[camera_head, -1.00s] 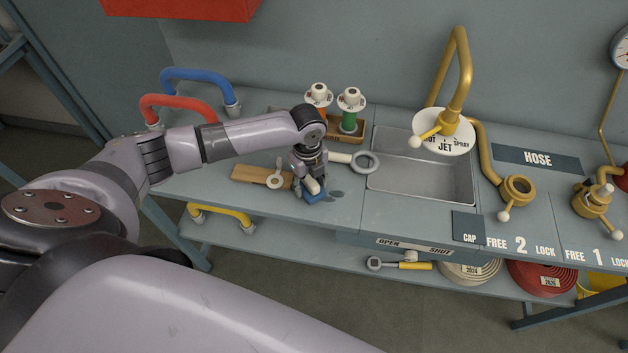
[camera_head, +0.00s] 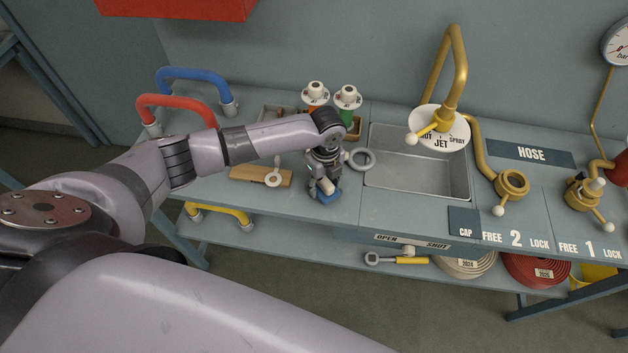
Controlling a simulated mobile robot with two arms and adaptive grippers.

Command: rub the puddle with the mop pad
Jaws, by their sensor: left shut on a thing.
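My left gripper (camera_head: 325,182) points down over the worktop (camera_head: 340,210), left of the sink. It is shut on the blue mop pad (camera_head: 325,195), which sits low at the worktop surface under the fingers. Most of the pad's top is hidden by the gripper. I cannot make out the puddle now; the pad and gripper cover the place where a dark wet patch showed before. My right gripper is not in view.
A metal sink (camera_head: 410,165) lies to the right, with a ring-ended tool (camera_head: 361,159) at its left edge. A wooden board (camera_head: 262,176) lies left of the gripper. Two white-topped bottles (camera_head: 347,97) stand behind. The worktop's front strip is clear.

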